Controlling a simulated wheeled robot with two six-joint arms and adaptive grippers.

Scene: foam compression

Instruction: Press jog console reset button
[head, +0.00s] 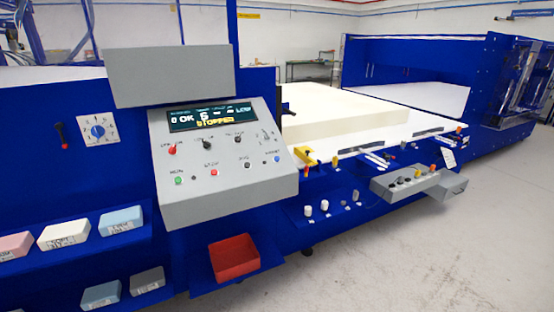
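A sloped grey console (225,168) stands at the centre left. The small labels are too blurred to read surely. A smaller grey box (416,184) with several knobs or buttons sits on the machine's front edge at the right. I cannot tell from the labels which button is the jog console reset. Neither gripper is in view.
A red bin (235,258) sits below the console. Foam blocks, pink (14,246), cream (64,233) and blue (121,221), lie on a blue ledge at the left. A pale slab (335,127) lies on the machine bed. The grey floor (430,265) at the lower right is clear.

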